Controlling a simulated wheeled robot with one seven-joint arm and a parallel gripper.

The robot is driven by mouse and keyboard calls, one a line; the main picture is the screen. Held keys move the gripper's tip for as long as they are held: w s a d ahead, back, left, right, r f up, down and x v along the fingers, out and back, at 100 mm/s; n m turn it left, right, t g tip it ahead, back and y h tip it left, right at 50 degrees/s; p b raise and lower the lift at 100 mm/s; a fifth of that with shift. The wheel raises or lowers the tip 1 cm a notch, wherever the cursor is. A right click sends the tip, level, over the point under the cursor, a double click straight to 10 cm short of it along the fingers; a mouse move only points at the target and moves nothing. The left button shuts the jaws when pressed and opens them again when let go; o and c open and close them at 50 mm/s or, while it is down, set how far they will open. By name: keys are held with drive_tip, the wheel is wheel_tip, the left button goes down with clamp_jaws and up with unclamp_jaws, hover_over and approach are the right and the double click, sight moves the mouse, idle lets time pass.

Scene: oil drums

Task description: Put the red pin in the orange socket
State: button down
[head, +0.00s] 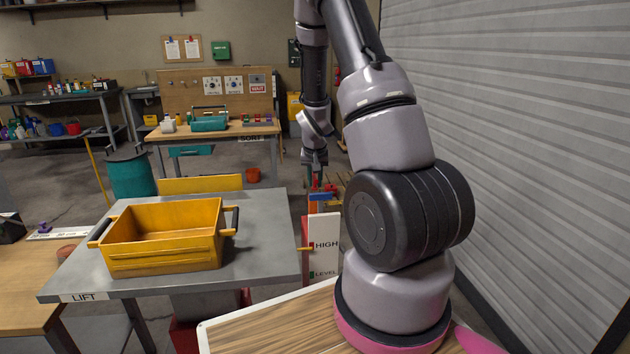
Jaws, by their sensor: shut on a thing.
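My gripper (315,163) points down beyond the right end of the LIFT table, with my arm reaching down to it from above. It is shut on the red pin (316,181), which shows as a small narrow red piece just below the fingertips. Right under it are a blue part (321,197) and an orange part (312,208) that looks like the orange socket. They are small in view, and I cannot tell whether the pin's lower end is inside the socket or only above it.
A grey LIFT table (265,234) carries a yellow crate (165,252) with black handles. A white HIGH/LEVEL board (325,246) stands beside its right edge. A SORT table (225,134) with a teal toolbox (209,123) is behind. A roller shutter (500,130) closes the right side.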

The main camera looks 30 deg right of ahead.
drive_tip(key=shift+f, duration=0.2)
drive_tip(key=shift+f, duration=1.1)
drive_tip(key=shift+f, duration=0.1)
drive_tip(key=shift+c, duration=0.2)
unclamp_jaws()
idle(0.4)
drive_tip(key=shift+r, duration=1.5)
drive_tip(key=shift+r, duration=3)
